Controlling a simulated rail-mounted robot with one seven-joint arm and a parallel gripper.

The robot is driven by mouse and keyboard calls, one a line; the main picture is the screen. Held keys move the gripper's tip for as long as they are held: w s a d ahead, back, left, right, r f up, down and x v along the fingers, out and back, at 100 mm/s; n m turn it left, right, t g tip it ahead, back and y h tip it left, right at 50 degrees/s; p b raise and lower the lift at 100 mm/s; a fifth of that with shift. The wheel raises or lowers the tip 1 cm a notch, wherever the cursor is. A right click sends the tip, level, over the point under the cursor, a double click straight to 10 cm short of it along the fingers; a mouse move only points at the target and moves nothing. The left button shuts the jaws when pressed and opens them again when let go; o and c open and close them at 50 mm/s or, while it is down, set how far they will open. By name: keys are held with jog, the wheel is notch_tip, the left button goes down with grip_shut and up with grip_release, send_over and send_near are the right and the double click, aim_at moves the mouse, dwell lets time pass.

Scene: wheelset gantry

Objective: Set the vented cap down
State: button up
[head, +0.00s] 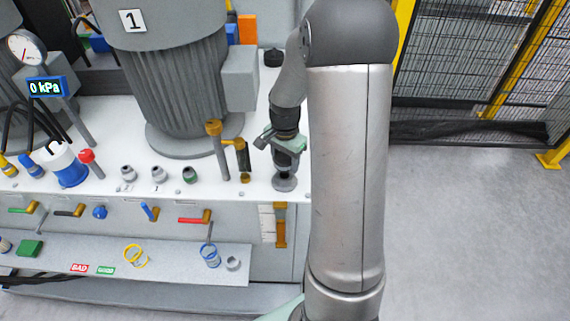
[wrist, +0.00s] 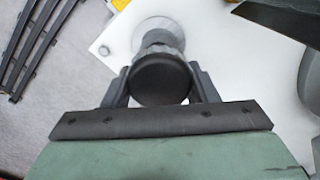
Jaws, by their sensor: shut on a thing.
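The vented cap, as I take it, is a round black-topped piece (wrist: 160,80) between my gripper's fingers in the wrist view. My gripper (wrist: 158,88) is shut on it, with one dark finger on each side. A grey neck with a round flange (wrist: 158,33) shows just beyond the cap. In the head view my gripper (head: 287,150) is directly above that grey flange (head: 285,184), near the right end of the white deck. The cap is mostly hidden there. I cannot tell whether it touches the neck.
A brass valve with a tall stem (head: 215,130) stands just left of my gripper. A large grey motor (head: 175,80) is behind it. Several small fittings (head: 158,174) line the white deck's front. A lower shelf (head: 180,262) holds BAD and GOOD labels. The floor at right is clear.

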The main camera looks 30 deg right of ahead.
aim_at(285, 166)
jog(key=shift+f, duration=1.35)
jog(key=shift+f, duration=0.3)
jog(key=o, duration=1)
jog(key=shift+c, duration=0.2)
jog(key=shift+r, duration=0.15)
